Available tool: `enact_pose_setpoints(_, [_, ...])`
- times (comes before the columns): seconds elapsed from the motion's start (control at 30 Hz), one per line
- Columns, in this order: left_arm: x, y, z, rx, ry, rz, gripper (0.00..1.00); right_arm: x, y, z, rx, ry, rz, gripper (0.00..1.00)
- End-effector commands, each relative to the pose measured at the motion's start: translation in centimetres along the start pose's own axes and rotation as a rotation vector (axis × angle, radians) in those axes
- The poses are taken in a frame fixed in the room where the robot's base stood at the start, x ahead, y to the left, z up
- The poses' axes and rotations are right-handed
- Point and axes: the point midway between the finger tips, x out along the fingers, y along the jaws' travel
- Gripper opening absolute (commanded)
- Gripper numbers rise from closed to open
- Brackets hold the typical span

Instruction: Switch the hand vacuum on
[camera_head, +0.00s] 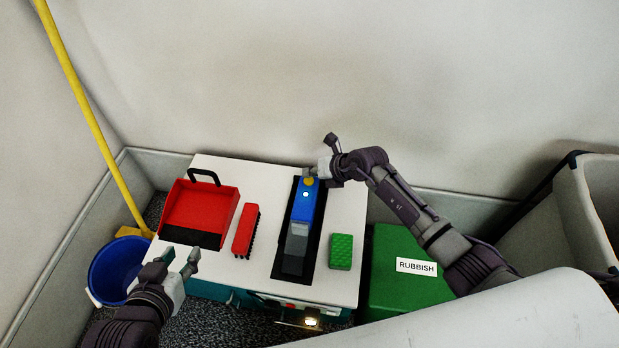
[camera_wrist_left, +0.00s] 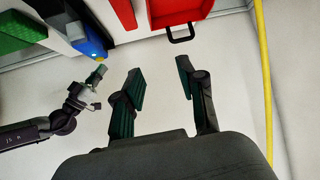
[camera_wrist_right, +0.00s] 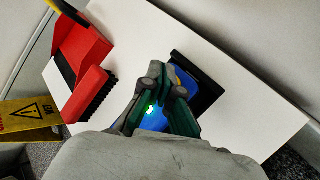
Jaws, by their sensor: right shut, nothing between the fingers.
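The hand vacuum (camera_head: 301,212) has a blue body and a grey nozzle, and lies on a black mat (camera_head: 283,207) on the white table. A yellow part (camera_head: 309,181) sits at its far end and a small bright light (camera_head: 306,194) shows on top. In the right wrist view this light (camera_wrist_right: 150,108) glows green. My right gripper (camera_head: 316,172) is shut and empty, its tips at the yellow part; contact cannot be told. Its fingers hide part of the blue body in the right wrist view. My left gripper (camera_head: 180,257) is open and empty at the table's near left corner.
A red dustpan (camera_head: 212,204), a red brush (camera_head: 245,230) and a green sponge (camera_head: 341,251) lie on the white table (camera_head: 265,185). A blue bucket (camera_head: 113,268) stands left. A green rubbish box (camera_head: 385,262) stands right, under my right arm.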

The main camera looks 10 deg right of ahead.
Motion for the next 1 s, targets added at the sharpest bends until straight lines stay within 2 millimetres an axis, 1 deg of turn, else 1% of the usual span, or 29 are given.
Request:
enact_pose_setpoints(0.57, [-2.1,-0.7,5.3,-0.005,-0.294,-0.017,0.4,-0.9,0.6,0.6,0.0,0.0,-0.001,0.0])
enact_pose_setpoints(0.87, [-3.9,-1.0,8.0,-0.01,-0.447,-0.025,0.4,-1.2,0.9,0.9,0.0,0.0,-0.001,0.0])
enact_pose_setpoints(1.0, [-5.2,-1.2,8.5,-0.012,-0.512,-0.028,0.4,-1.9,1.3,1.4,0.0,0.0,-0.001,0.0])
